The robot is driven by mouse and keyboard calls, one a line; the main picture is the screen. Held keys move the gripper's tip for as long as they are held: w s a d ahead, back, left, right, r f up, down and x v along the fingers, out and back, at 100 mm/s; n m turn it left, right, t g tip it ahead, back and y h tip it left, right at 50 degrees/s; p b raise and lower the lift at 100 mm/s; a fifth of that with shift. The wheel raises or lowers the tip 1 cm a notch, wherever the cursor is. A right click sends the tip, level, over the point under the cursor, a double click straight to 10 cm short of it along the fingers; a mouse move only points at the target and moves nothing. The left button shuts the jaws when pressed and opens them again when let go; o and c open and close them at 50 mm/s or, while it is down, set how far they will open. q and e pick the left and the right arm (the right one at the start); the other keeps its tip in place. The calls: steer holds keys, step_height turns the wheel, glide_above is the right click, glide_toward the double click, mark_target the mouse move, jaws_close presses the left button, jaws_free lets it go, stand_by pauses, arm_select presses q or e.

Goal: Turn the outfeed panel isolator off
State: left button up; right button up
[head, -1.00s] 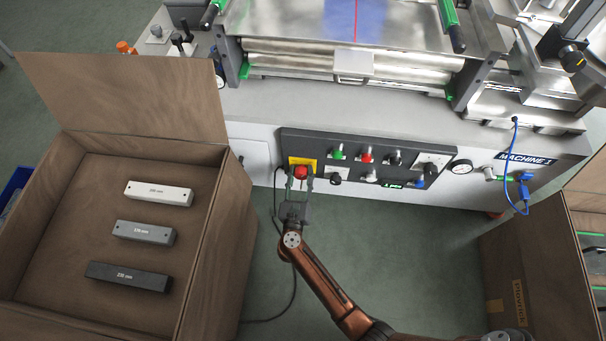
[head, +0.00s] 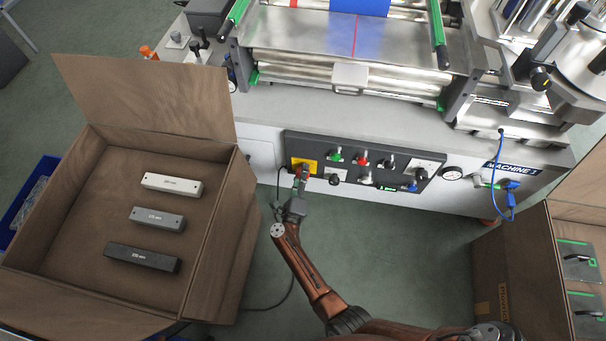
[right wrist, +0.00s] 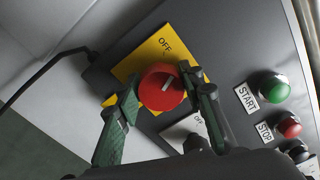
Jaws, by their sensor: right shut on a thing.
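The isolator is a red rotary knob (right wrist: 160,90) on a yellow plate (right wrist: 130,68) in the right wrist view. The plate reads OFF near its upper edge. A short pale mark shows on the knob face. My right gripper (right wrist: 165,88) has one finger on each side of the knob and is shut on it. In the head view the yellow plate (head: 312,163) is at the left end of the dark control panel (head: 343,148). There my right gripper (head: 301,177) largely covers the knob. My left gripper is not in view.
Green START (right wrist: 274,88) and red STOP (right wrist: 288,127) buttons sit close to the right of the isolator. A black cable (right wrist: 40,70) runs from the panel's side. An open carton (head: 215,240) with several bars stands left of my arm; another carton (head: 515,260) stands right.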

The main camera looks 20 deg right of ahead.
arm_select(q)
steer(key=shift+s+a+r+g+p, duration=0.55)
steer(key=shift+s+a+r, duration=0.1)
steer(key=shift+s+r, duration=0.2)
arm_select(e)
steer(key=shift+a+f+n, duration=0.1)
steer(key=shift+n, duration=2.1)
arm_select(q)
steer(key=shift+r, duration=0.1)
arm_select(e)
steer(key=o, duration=1.2)
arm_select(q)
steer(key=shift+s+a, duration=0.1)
